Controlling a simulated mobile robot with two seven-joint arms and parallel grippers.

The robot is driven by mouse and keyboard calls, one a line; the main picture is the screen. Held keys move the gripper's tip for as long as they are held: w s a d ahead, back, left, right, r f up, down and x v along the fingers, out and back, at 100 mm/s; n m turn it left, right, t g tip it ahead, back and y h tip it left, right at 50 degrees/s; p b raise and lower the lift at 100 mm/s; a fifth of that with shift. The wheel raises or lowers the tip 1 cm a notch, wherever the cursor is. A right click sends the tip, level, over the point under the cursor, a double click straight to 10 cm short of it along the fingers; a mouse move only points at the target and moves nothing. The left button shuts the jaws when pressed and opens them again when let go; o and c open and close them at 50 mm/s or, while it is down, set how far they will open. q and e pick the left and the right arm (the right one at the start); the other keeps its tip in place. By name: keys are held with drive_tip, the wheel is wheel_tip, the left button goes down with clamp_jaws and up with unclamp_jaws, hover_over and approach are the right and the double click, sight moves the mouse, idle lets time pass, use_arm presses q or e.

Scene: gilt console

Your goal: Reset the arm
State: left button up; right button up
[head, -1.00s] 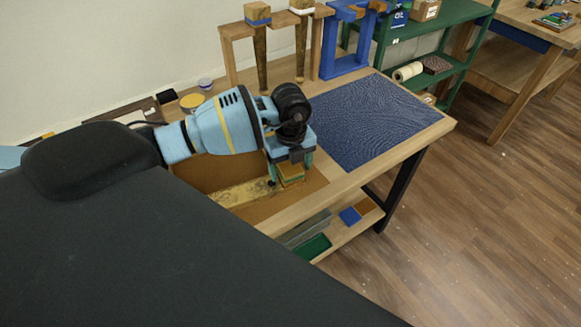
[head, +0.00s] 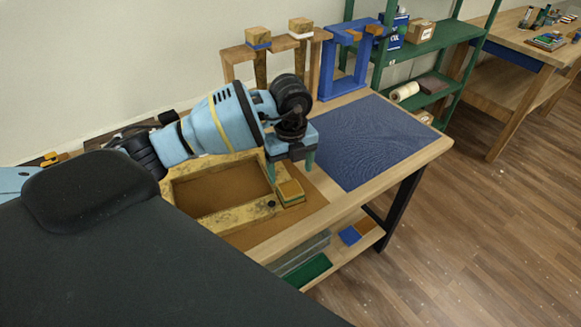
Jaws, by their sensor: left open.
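A gilt rectangular frame (head: 262,206) lies on the brown mat (head: 309,199) on the workbench. A small gilt block with a wood-coloured square top (head: 290,189) is at its right end; I cannot tell whether it is joined to the frame. My left gripper (head: 290,172) is open and empty, with its fingers just above and behind this block. My left arm hides part of the frame's back side. Two gilt tapered legs, the left one (head: 260,68) and the right one (head: 302,60), hang in a wooden rack (head: 234,57). My right gripper is not in view.
A blue stand (head: 330,70) is beside the rack. A blue textured mat (head: 375,140) covers the clear right part of the bench. A lower shelf (head: 365,232) holds small items. Green shelving (head: 435,42) and another wooden table (head: 530,40) stand beyond.

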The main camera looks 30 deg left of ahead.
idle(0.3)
use_arm(q)
drive_tip(key=s+d+f+m+g+h, duration=0.1)
drive_tip(key=s+d+f+m+h, duration=0.2)
drive_tip(key=d, duration=0.5)
drive_tip(key=s+d+f+g+h, duration=0.1)
drive_tip(key=s+d+f+h, duration=0.1)
drive_tip(key=s+d+h, duration=0.45)
drive_tip(key=s+d+r+n+t+h, duration=0.1)
drive_tip(key=d+r+n+t+h, duration=0.15)
drive_tip(key=d+h, duration=0.25)
drive_tip(key=s+d+r+n+t+h, duration=0.1)
drive_tip(key=d+n+t+h, duration=0.1)
drive_tip(key=d+t+h, duration=0.3)
drive_tip(key=s+a+f+n+t+y, duration=0.2)
drive_tip(key=a+f+n+t+y, duration=0.9)
drive_tip(key=n, duration=0.5)
drive_tip(key=s+a+f+n+g+y, duration=0.2)
drive_tip(key=s+f+g+y, duration=0.1)
drive_tip(key=s+f, duration=0.3)
drive_tip(key=s+a+f+n+g+y, duration=0.2)
drive_tip(key=s+f, duration=0.4)
drive_tip(key=s, duration=0.4)
drive_tip(key=n+g+y, duration=0.1)
drive_tip(key=g, duration=0.1)
drive_tip(key=shift+s+f+g, duration=0.2)
drive_tip(key=shift+f+g, duration=0.15)
